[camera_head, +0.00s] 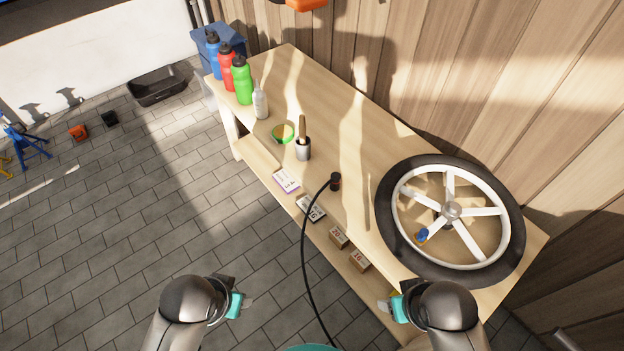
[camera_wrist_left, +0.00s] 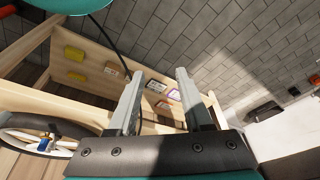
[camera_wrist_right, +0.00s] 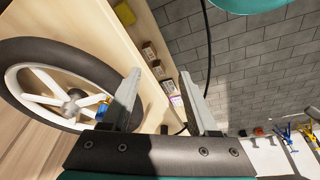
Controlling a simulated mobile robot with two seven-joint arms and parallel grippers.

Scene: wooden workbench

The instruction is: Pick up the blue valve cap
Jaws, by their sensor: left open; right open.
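The small blue valve cap (camera_head: 422,236) is at the wheel, near the inner side of its rim at the lower left, with a bit of orange beside it. The wheel (camera_head: 387,237) has a black tyre and white spokes and lies flat on the right end of the workbench. The cap also shows in the right wrist view (camera_wrist_right: 103,106), left of the fingers, and in the left wrist view (camera_wrist_left: 44,144). My right gripper (camera_head: 388,305) is open and empty, off the bench's front edge, below and left of the wheel. My left gripper (camera_head: 246,306) is open and empty over the floor.
The wooden workbench (camera_head: 350,125) carries several bottles, a green tape roll (camera_head: 283,133), a metal cup (camera_head: 303,151) with a brush, and a black hose end (camera_head: 335,181). Small boxes (camera_head: 338,237) sit on the lower shelf. The bench middle is mostly clear.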

